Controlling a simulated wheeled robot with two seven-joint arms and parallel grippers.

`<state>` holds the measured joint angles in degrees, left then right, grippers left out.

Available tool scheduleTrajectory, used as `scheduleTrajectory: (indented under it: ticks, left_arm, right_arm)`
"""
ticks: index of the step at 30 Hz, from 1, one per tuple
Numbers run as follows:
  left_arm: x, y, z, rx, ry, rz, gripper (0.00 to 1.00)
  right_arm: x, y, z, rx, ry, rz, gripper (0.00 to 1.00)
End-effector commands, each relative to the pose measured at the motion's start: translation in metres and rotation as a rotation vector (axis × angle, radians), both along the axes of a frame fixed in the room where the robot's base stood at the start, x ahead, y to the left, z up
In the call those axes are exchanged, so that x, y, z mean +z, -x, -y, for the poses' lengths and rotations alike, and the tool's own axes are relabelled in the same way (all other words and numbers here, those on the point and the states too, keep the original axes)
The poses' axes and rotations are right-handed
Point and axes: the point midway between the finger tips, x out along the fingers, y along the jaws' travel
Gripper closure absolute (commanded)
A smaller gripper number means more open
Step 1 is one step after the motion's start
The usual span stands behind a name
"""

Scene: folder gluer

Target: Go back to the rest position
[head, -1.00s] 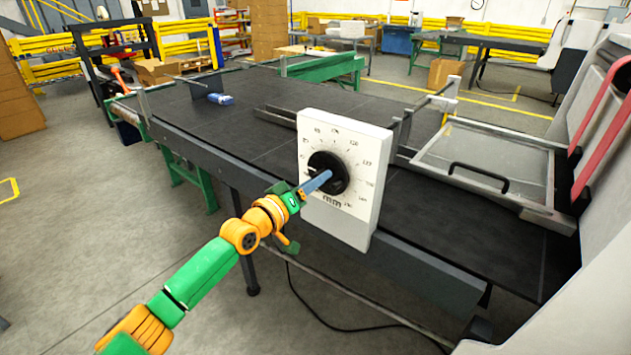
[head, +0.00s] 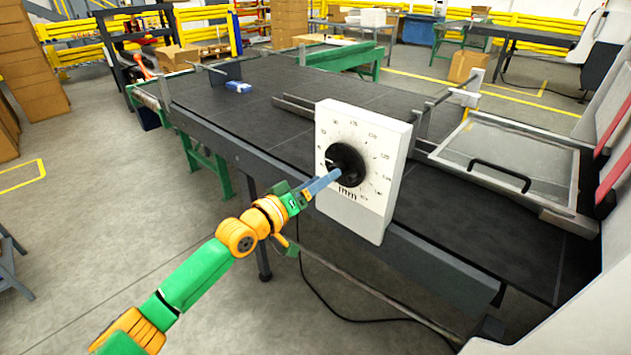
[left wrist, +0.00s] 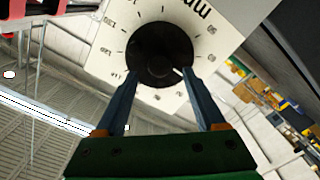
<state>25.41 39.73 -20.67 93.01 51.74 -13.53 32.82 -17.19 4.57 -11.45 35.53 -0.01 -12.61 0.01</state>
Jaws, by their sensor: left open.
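My left gripper (head: 326,182) is in front of a white dial panel in the head view. The panel (head: 377,145) has a round black knob (head: 345,163) with a number scale marked mm around it. In the left wrist view the two blue fingers (left wrist: 158,100) are spread apart, with the knob (left wrist: 158,54) beyond and between their tips. Nothing is held between them. I cannot tell whether the fingertips touch the knob. My right gripper is in neither view.
The panel stands at the front edge of a long dark table (head: 240,115). A small blue object (head: 238,87) lies on the table. A framed clear cover with a black handle (head: 500,172) is at the right. Open floor (head: 120,200) is at the left.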

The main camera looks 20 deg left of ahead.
Motion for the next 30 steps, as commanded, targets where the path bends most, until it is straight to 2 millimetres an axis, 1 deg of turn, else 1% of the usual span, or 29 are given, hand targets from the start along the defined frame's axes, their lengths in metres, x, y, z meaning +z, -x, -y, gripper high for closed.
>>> scheduleTrajectory:
  ticks: [1,3,6,19,20,21,22,23,25,26,27,29,30]
  left_arm:
    - [-0.001,0.008,-0.003,0.000,-0.003,-0.001,0.28]
    - [-0.002,0.017,-0.006,0.000,-0.002,-0.002,0.28]
    - [-0.001,0.025,-0.009,-0.001,-0.001,0.000,0.28]
    - [0.000,0.026,-0.009,0.001,-0.001,0.000,0.28]
    - [-0.003,0.026,-0.010,0.003,-0.004,-0.004,0.28]
    - [-0.011,0.025,-0.013,0.015,-0.012,-0.018,0.28]
    - [-0.024,0.024,-0.017,0.031,-0.026,-0.038,0.28]
    - [-0.041,0.023,-0.022,0.051,-0.046,-0.063,0.28]
    - [-0.100,0.027,-0.037,0.111,-0.121,-0.160,0.28]
    - [-0.131,0.032,-0.043,0.135,-0.164,-0.212,0.28]
    - [-0.173,0.044,-0.050,0.159,-0.225,-0.287,0.28]
    - [-0.233,0.069,-0.058,0.177,-0.319,-0.399,0.28]
    - [-0.271,0.090,-0.060,0.176,-0.382,-0.476,0.28]
  right_arm:
    - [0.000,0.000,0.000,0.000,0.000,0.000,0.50]
    - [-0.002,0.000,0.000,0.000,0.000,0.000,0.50]
    - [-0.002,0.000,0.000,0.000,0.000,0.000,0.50]
    - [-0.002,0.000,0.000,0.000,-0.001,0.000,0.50]
    - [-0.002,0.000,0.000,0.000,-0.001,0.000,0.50]
    - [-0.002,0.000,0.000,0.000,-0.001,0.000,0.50]
    - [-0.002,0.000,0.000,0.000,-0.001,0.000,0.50]
    - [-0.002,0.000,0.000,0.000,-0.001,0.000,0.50]
    - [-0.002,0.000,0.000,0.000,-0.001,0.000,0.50]
    - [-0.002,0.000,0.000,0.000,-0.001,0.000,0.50]
    - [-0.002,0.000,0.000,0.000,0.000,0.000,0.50]
    - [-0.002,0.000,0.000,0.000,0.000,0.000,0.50]
    - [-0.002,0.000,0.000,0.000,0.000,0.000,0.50]
